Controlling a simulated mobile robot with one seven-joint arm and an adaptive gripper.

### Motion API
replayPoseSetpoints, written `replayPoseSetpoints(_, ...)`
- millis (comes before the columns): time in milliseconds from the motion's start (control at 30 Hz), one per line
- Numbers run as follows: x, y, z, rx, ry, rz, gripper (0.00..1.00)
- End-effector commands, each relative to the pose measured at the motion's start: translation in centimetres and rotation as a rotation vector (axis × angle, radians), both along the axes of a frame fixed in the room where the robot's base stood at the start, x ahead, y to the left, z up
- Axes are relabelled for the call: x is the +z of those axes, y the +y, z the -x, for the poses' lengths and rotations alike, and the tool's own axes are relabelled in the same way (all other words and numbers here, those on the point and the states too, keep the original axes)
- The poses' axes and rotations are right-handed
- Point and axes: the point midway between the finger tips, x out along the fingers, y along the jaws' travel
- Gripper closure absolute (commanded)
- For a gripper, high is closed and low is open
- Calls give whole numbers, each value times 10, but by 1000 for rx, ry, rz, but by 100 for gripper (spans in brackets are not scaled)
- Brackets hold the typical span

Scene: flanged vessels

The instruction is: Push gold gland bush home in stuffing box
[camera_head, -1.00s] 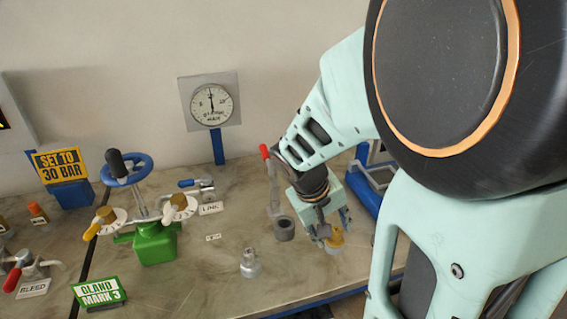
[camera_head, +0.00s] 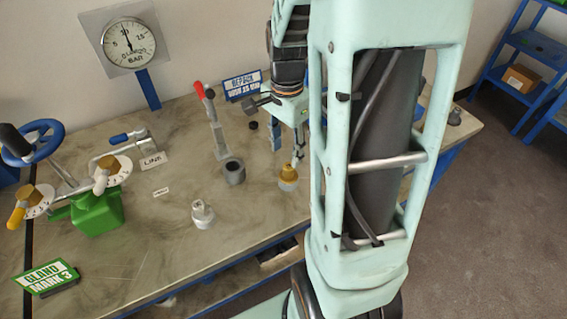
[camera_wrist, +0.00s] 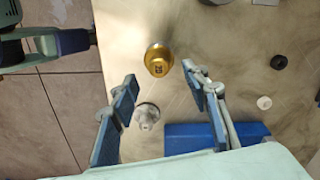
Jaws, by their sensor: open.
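The gold gland bush (camera_head: 288,173) stands upright on the bench, in the head view just below my gripper (camera_head: 293,155). In the wrist view the bush (camera_wrist: 158,62) is seen end-on, with a grey rim partly showing around it. My gripper (camera_wrist: 158,80) is open, its blue-padded fingers apart, with the bush just past the gap between the tips. It holds nothing. I cannot tell how far the bush sits in the stuffing box, or whether the grey rim is that box. A dark grey hollow cylinder (camera_head: 234,172) stands left of the bush.
A silver fitting (camera_head: 202,214) stands farther left. Another silver fitting (camera_wrist: 146,115) and a blue block (camera_wrist: 190,137) lie near the fingers in the wrist view. A red-tipped lever (camera_head: 213,118) rises behind the hollow cylinder. A green valve (camera_head: 97,212) stands at the left.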

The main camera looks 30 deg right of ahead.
Motion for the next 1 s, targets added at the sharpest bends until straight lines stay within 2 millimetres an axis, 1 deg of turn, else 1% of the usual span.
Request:
replayPoseSetpoints(33,-8,0,0,0,2,0,57)
replayPoseSetpoints(100,-17,0,0,0,2,0,57)
replayPoseSetpoints(267,-27,-1,0,1,1,0,57)
replayPoseSetpoints(467,-53,-7,3,1,3,0,57)
replayPoseSetpoints(600,-70,-8,2,2,2,1,57)
replayPoseSetpoints(700,-75,-8,1,3,-1,1,57)
replayPoseSetpoints(933,-75,-8,1,3,-2,2,57)
replayPoseSetpoints(1000,-75,-8,1,3,-2,2,65)
